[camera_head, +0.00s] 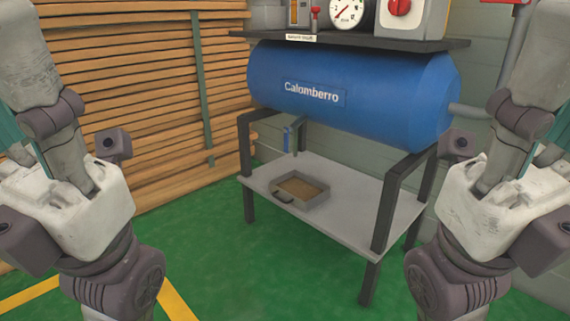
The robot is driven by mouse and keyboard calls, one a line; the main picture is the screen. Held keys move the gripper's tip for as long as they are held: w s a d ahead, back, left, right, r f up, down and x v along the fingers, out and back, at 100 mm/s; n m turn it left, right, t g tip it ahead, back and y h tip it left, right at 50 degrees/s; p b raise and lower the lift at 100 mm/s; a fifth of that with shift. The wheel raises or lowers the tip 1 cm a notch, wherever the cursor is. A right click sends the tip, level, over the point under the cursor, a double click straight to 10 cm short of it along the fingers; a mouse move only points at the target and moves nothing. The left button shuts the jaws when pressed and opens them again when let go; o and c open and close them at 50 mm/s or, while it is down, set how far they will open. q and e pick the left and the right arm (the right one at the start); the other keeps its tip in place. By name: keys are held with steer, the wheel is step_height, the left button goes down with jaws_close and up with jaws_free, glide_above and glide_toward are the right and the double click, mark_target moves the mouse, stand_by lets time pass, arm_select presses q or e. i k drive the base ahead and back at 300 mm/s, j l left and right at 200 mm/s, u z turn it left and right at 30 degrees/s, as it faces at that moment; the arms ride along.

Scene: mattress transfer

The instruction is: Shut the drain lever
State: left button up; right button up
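The blue drain lever (287,139) hangs upright beside a thin grey drain pipe (298,136) under the left part of a blue tank (350,92) marked "Calomberro". Below it, a shallow tray (318,210) with brown contents sits on the stand's lower shelf. My two arms show at the left and right edges of the view, well apart from the lever. Neither gripper's fingers can be seen.
A black-legged stand with a grey lower shelf (350,218) holds the tank. A dark top shelf (440,45) bears a gauge (347,10), a red-knobbed box (418,20) and a small red lever (315,18). Stacked planks (140,80) stand left. Green floor (265,280) in front is clear.

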mark_target(286, 130)
steer(key=i+l+z, duration=0.1)
steer(key=i, duration=0.4)
steer(key=i+l+z, duration=0.15)
steer(key=i, duration=0.4)
